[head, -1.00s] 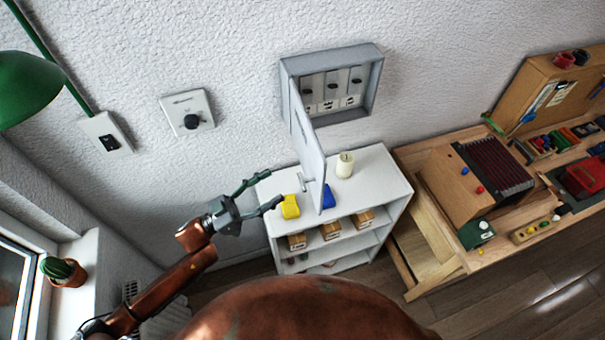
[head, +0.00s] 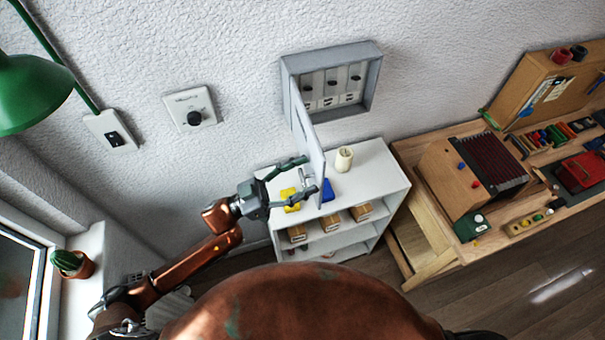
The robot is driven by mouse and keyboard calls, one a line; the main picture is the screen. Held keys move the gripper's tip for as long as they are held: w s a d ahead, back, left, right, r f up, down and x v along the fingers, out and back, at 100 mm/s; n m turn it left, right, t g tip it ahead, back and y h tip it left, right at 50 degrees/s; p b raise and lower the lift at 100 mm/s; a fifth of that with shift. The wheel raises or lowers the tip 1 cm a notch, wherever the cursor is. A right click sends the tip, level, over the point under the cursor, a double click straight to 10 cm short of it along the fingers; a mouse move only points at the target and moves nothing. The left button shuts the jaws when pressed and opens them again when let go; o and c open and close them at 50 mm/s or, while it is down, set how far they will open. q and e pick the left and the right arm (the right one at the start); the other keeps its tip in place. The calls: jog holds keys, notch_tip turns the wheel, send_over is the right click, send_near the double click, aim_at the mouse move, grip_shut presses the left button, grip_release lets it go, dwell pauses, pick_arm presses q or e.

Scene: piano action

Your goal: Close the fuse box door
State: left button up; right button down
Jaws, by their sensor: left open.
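The grey fuse box (head: 372,78) is on the white wall, with several switches showing inside. Its door (head: 308,142) is hinged on the left side and stands wide open, sticking out from the wall. A small handle (head: 307,180) shows near the door's outer end. My left gripper (head: 307,176) is open at the left of the door, its fingers reaching to the handle area. Whether the fingers touch the handle or door, I cannot tell. My right gripper is not in view.
A white shelf (head: 385,172) stands below, with a yellow item (head: 290,198), a blue item (head: 328,190) and a candle (head: 344,159) on top. A wooden workbench (head: 440,262) is at the right. A dial plate (head: 190,110) and a green lamp (head: 35,95) are at the left.

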pick_arm(q)
jog(key=shift+c, duration=0.3)
grip_shut()
dwell(0.4)
